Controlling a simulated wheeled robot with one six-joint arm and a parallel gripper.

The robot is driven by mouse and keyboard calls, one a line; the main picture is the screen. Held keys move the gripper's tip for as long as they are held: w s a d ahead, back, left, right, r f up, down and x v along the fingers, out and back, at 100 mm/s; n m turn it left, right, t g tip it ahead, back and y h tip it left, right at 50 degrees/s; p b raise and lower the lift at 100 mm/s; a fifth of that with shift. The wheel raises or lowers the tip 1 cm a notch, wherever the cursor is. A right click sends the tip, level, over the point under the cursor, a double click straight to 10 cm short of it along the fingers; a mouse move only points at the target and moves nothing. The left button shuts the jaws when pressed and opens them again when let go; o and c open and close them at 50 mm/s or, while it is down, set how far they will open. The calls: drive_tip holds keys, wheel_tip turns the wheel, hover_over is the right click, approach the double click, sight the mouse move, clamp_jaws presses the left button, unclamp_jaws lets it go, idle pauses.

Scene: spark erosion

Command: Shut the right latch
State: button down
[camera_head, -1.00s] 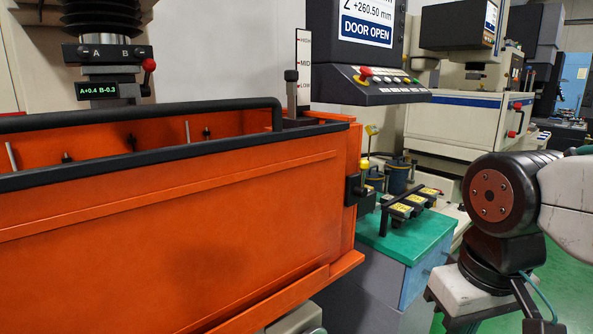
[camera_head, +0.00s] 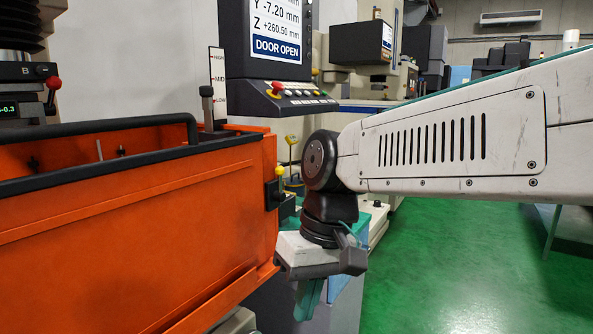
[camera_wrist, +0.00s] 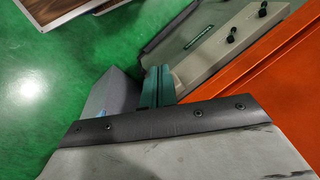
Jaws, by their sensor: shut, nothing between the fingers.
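The right latch (camera_head: 275,192) is a black block with an upright yellow-tipped lever, at the right end of the orange tank front (camera_head: 150,215). I cannot tell from its look how far it is engaged. My gripper (camera_head: 309,298) hangs below my wrist in the head view, to the right of the latch and lower, pointing down. It appears apart from the latch. Its teal fingers also show in the wrist view (camera_wrist: 156,86), close together with nothing between them. The latch cannot be made out in the wrist view; the orange tank (camera_wrist: 275,90) fills its right side.
A control panel (camera_head: 290,100) reading DOOR OPEN juts out above and behind the latch. A black rail (camera_head: 100,130) runs along the tank top. A teal-topped cabinet stands behind my wrist, mostly hidden. Green floor (camera_head: 440,270) is open to the right.

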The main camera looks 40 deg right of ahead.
drive_tip(key=w+d+r+m+y, duration=0.2)
drive_tip(key=w+r+y, duration=0.15)
drive_tip(key=w, duration=0.45)
drive_tip(key=m+t+y, duration=0.4)
drive_tip(key=t+y, duration=0.1)
drive_tip(key=t, duration=0.4)
approach(280, 184)
drive_tip(key=s+a, duration=0.3)
drive_tip(key=s, duration=0.2)
drive_tip(key=d+r+m+t, duration=0.1)
drive_tip(key=d+t, duration=0.3)
drive_tip(key=d, duration=0.6)
drive_tip(key=shift+w+r+m, duration=0.3)
drive_tip(key=shift+w+m, duration=0.1)
drive_tip(key=shift+w, duration=0.05)
drive_tip(key=s+a+x, duration=0.1)
drive_tip(key=a+x, duration=0.1)
drive_tip(key=x, duration=1.1)
drive_tip(key=shift+s, duration=0.3)
